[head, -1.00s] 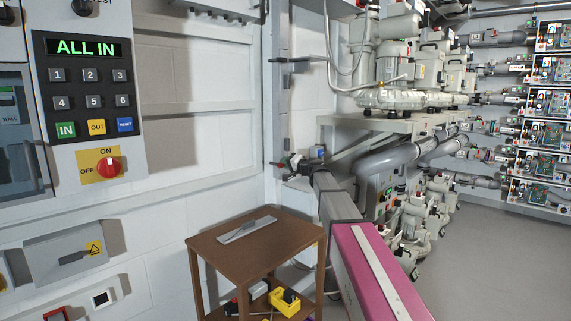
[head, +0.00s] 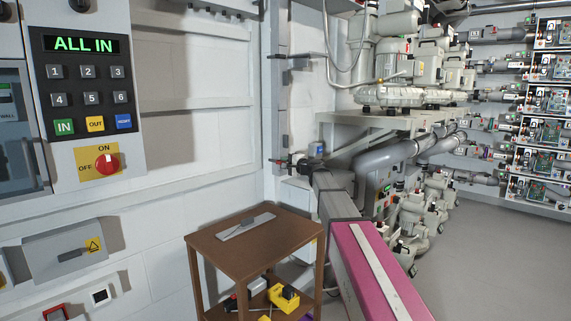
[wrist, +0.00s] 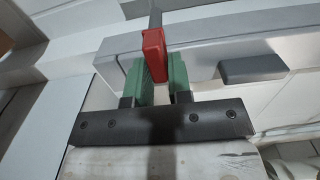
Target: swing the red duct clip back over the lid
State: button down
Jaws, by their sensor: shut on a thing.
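The red duct clip (wrist: 154,52) stands between the green fingers of my gripper (wrist: 163,72) in the wrist view, and the gripper is shut on it. A grey stem runs up from the clip's top. Behind it lies a pale grey cover (wrist: 215,50), which looks like the lid, with a dark grey block (wrist: 252,68) on its face right of the clip. In the head view my gripper (head: 298,165) is small, by the wall duct at the far end of my arm. The clip is too small there to make out its angle.
A brown table (head: 225,262) with a flat grey tool on top stands left of my arm. Yellow items lie on its lower shelf. A keypad panel (head: 90,85) is on the left wall. Blowers and pipes (head: 400,155) crowd the right; the floor (head: 480,240) there is clear.

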dwell(0.3)
jog(key=c, duration=1.1)
grip_release()
jog(key=v, duration=1)
jog(key=shift+s+d, duration=0.25)
jog(key=shift+d, duration=0.05)
